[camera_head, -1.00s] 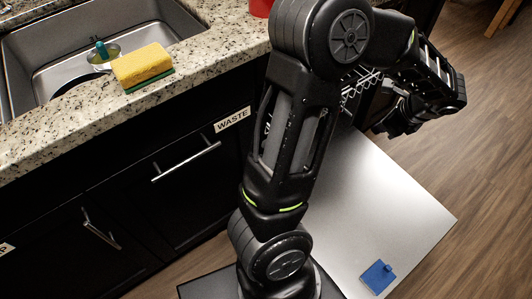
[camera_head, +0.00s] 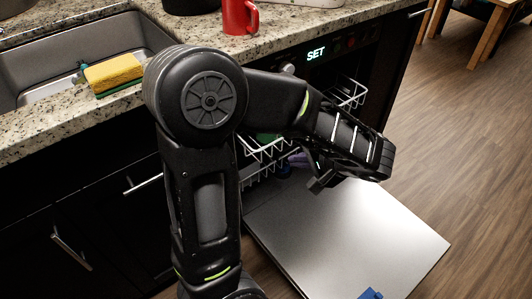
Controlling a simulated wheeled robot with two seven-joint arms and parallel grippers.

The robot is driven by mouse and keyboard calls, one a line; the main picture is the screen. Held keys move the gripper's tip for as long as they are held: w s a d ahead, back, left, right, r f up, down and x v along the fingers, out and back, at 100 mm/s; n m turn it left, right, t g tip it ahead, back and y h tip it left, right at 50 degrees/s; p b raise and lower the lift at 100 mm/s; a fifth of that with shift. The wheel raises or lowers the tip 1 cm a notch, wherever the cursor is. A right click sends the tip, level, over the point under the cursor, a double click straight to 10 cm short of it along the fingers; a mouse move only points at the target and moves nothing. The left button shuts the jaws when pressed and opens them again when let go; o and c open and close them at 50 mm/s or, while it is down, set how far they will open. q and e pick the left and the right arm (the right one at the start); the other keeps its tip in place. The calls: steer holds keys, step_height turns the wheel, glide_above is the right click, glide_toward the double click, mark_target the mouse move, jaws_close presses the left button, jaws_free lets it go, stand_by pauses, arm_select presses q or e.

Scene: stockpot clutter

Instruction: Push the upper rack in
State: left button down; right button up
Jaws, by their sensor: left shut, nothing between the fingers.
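The upper rack (camera_head: 351,92) is white wire and shows at the dishwasher opening, under the control panel. My left arm crosses in front of it and hides its middle. More white wire rack (camera_head: 262,150) shows left of the forearm; I cannot tell how much of it is the upper rack. My left gripper (camera_head: 319,184) is shut and empty, in front of the opening and above the lowered door (camera_head: 380,235). It appears apart from the rack, but the forearm hides part of the gap. My right gripper is not in view.
A blue piece (camera_head: 370,294) lies on the door at the bottom edge. Purple and blue items show in the racks behind my gripper. A red mug (camera_head: 240,17) and a yellow sponge (camera_head: 113,72) are on the counter.

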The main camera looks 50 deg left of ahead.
arm_select(q)
steer(key=shift+f, duration=0.1)
stand_by(0.3)
steer(key=b, duration=0.3)
glide_toward(263, 153)
steer(key=x, duration=0.5)
steer(key=shift+d+f, duration=0.15)
steer(key=shift+f, duration=0.15)
steer(key=shift+a, duration=0.5)
steer(key=a, duration=0.4)
steer(key=a+b, duration=0.1)
steer(key=a, duration=0.3)
steer(key=w+a+b, duration=0.1)
steer(key=a, duration=0.4)
steer(key=shift+a, duration=0.1)
steer(key=shift+a+r, duration=0.15)
steer(key=shift+a, duration=0.1)
